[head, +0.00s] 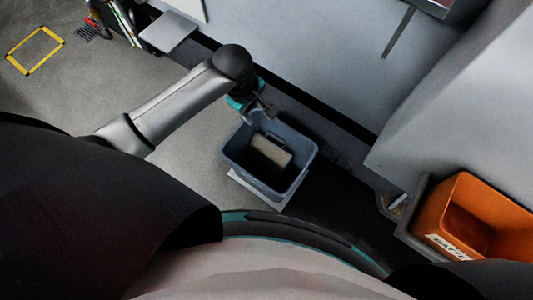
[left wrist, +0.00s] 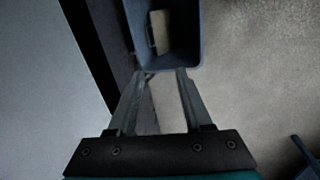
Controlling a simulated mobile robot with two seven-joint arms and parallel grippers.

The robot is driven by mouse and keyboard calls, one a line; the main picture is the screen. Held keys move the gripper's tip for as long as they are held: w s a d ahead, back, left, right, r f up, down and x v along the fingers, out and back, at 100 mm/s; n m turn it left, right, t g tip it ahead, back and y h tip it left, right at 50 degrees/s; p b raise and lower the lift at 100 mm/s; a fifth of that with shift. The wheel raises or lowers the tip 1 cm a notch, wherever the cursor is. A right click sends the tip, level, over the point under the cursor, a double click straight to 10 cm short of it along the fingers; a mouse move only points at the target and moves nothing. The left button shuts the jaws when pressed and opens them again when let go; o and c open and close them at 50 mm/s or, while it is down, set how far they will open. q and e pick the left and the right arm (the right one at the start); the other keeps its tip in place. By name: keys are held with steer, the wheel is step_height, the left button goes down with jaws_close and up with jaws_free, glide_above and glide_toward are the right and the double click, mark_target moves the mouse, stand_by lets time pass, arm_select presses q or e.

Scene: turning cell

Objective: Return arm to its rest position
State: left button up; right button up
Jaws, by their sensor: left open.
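My left arm reaches in from the left in the head view, with its gripper (head: 262,112) at the upper edge of a blue-grey bin (head: 246,178). In the left wrist view the two fingers (left wrist: 164,75) are apart with nothing between them, and their tips point toward the near rim of the bin (left wrist: 172,67). A beige block-like item with a dark handle-like edge (head: 268,152) lies inside the bin; it also shows in the left wrist view (left wrist: 160,32). I cannot tell whether the fingertips touch the rim. My right gripper is not in view.
An orange bin (head: 452,203) with a white label stands at the right. Large pale machine panels (head: 320,50) fill the top and right, close to the gripper. Open grey floor (head: 90,85) lies to the left, with a yellow-marked rectangle (head: 37,50).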

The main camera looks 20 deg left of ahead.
arm_select(q)
steer(key=shift+f, duration=0.1)
stand_by(0.3)
steer(key=s+a+f+m, duration=0.4)
steer(key=f, duration=0.6)
steer(key=s+a+f+m, duration=0.3)
steer(key=a+f, duration=0.1)
steer(key=f, duration=0.5)
steer(key=s+a+f+m, duration=0.1)
steer(key=s+f+m, duration=0.3)
steer(key=s, duration=0.5)
steer(key=s+a+f+m+y, duration=0.1)
steer(key=s+f+m, duration=0.3)
steer(key=s, duration=0.6)
steer(key=shift+s+f+m, duration=0.2)
steer(key=shift+f+m, duration=0.1)
steer(key=shift+f, duration=0.5)
steer(key=shift+s+a, duration=0.1)
